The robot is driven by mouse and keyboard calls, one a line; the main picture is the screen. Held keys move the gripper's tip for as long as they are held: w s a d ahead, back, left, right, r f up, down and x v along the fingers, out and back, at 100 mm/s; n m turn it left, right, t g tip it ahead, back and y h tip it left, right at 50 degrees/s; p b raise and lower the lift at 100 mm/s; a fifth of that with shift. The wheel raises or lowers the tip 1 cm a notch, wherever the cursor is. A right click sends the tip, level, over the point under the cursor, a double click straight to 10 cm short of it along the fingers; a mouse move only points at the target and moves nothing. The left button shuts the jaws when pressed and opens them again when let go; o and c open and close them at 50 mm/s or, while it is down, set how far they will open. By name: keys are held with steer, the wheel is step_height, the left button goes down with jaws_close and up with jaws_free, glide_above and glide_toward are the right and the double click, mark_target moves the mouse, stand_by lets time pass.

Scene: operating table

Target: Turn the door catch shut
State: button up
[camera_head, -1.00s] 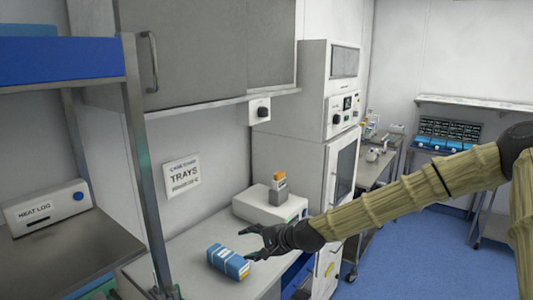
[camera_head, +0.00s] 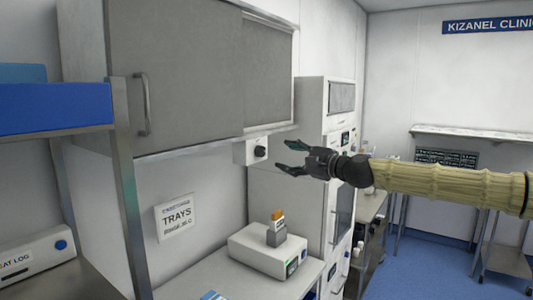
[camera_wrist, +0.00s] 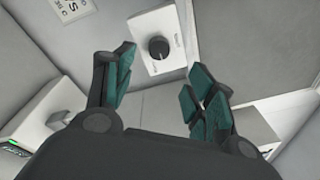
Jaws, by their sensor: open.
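The door catch is a black round knob (camera_head: 261,152) on a small white plate (camera_head: 243,152), mounted just under the grey wall cabinet (camera_head: 190,70). In the wrist view the knob (camera_wrist: 159,47) sits on its plate (camera_wrist: 150,65) beyond and between my fingertips, with small lettering beside it that I cannot read. My gripper (camera_head: 291,157) is open and empty, with its fingers pointing left toward the knob and a little to its right. The open fingers also show in the wrist view (camera_wrist: 163,75), apart from the knob. The cabinet door with a bar handle (camera_head: 146,104) looks closed.
A white box-shaped device (camera_head: 265,255) with a grey and orange item (camera_head: 277,228) on it stands on the counter below. A tall white unit (camera_head: 312,190) is behind my gripper. A metal shelf post (camera_head: 128,190) stands at the left.

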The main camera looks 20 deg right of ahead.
mark_target(263, 152)
steer(key=shift+p+x, duration=1.5)
steer(key=shift+x, duration=3.25)
steer(key=shift+c, duration=0.2)
steer(key=c, duration=1)
